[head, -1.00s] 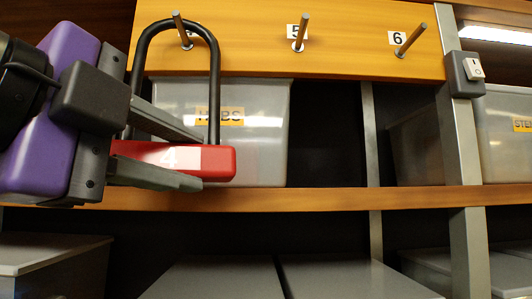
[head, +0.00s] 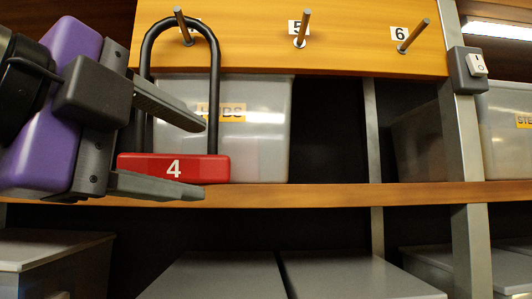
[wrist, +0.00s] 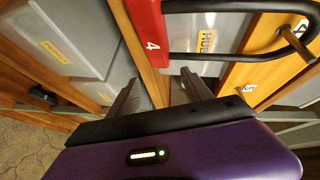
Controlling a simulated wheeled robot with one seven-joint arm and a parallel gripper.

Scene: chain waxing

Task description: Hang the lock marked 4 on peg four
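The red lock marked 4 (head: 174,168) hangs upright with its black shackle (head: 214,90) looped over the leftmost peg (head: 184,28). The peg sticks out through the loop. The label behind that peg is mostly covered in the head view; the wrist view shows a 4 label (wrist: 300,28) beside the peg. My gripper (head: 205,160) is at the left, its fingers spread apart, one above and one below the lock's body. In the wrist view the open fingers (wrist: 160,85) are empty, and the lock's red body (wrist: 150,35) lies beyond them.
Pegs five (head: 301,28) and six (head: 412,36) are bare on the orange board. A grey HUBS bin (head: 265,150) stands behind the lock on the wooden shelf (head: 320,196). A metal post (head: 467,160) with a switch (head: 470,66) is at right.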

